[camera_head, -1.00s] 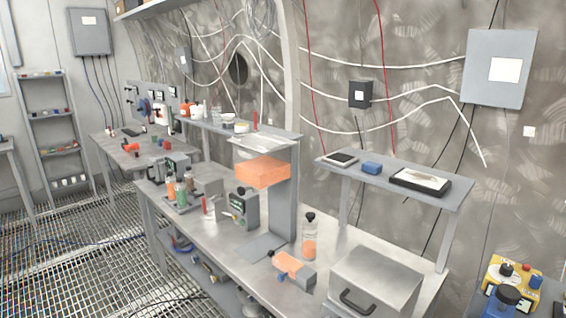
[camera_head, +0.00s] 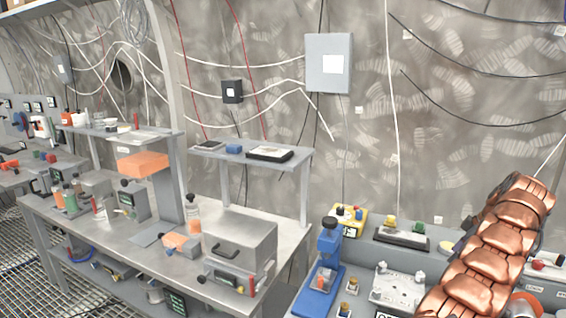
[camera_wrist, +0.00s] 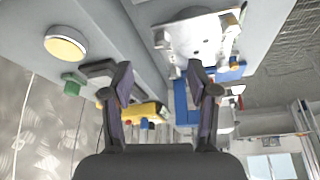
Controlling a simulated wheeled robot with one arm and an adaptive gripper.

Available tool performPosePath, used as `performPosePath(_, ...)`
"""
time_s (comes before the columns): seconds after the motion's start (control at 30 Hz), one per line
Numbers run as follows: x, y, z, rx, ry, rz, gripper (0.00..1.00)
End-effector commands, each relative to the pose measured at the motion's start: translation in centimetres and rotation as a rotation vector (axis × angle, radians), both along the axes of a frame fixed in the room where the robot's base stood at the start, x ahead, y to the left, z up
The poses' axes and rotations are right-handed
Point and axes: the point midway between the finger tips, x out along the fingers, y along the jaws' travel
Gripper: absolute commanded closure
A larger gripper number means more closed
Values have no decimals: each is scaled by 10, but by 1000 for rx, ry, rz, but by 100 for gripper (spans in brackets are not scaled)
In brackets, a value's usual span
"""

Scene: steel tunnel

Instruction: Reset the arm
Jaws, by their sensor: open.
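My gripper (camera_wrist: 160,80) shows in the wrist view with its two dark fingers spread apart and nothing between them. Beyond the fingers in that view are a white plate-like fixture (camera_wrist: 195,38), a blue device (camera_wrist: 185,105) and a yellow box (camera_wrist: 150,112). My copper-coloured segmented arm rises at the right of the head view, over the right-hand bench. The gripper itself is not clearly seen in the head view.
The right bench holds a blue press-like device (camera_head: 326,255), a white fixture (camera_head: 398,288) and a yellow box (camera_head: 350,220). Grated floor lies at the far left.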

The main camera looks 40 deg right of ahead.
Motion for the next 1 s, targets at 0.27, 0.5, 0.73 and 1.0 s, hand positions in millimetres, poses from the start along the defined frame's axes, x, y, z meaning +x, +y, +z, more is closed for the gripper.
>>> performPosePath(0.27,32,14,11,26,3,-3,41)
performPosePath(0.5,71,35,25,56,11,-10,41)
performPosePath(0.73,130,78,46,103,32,-13,41)
performPosePath(1.0,209,168,75,169,91,-22,41)
